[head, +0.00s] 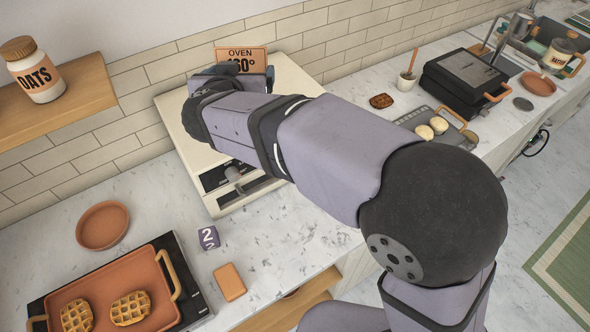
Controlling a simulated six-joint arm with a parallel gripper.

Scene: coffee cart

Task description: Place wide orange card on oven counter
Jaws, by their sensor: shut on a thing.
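The wide orange card (240,54) stands upright above the back of the cream oven (172,108); its printing reads "OVEN" with a partly covered temperature below. My gripper (262,76) is at the card's lower edge, shut on it; the wrist and fingers hide the card's bottom. I cannot tell whether the card touches the oven top. My arm covers much of the oven's top and right side. The oven counter is the marble counter (285,230), with bare surface in front of the oven.
A waffle tray (112,277) is front left. A tray with round buns (425,132) and a black grill (465,82) stand to the right. An oats jar (35,72) is on a shelf.

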